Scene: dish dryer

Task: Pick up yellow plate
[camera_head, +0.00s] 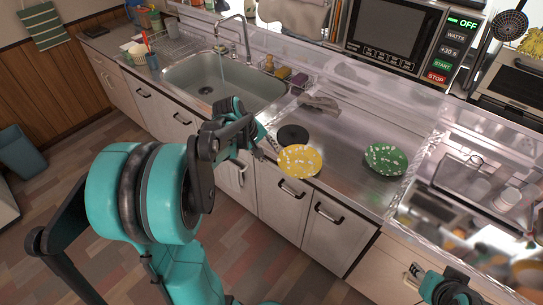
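The yellow plate (301,161) with pale spots lies at the front edge of the metal counter, right of the sink. My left gripper (264,151) is at the plate's left side, with its dark fingers close to the rim. I cannot tell whether they touch the plate or how far apart they are. The teal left arm covers the lower left of the view. A teal and black part of my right arm (450,288) shows at the bottom right; its fingers cannot be made out.
A green spotted plate (386,159) lies to the right on the counter. A dark round disc (292,135) is just behind the yellow plate. The sink (225,85) and its tap are at left. A microwave (395,35) stands at the back. Bare counter lies between the plates.

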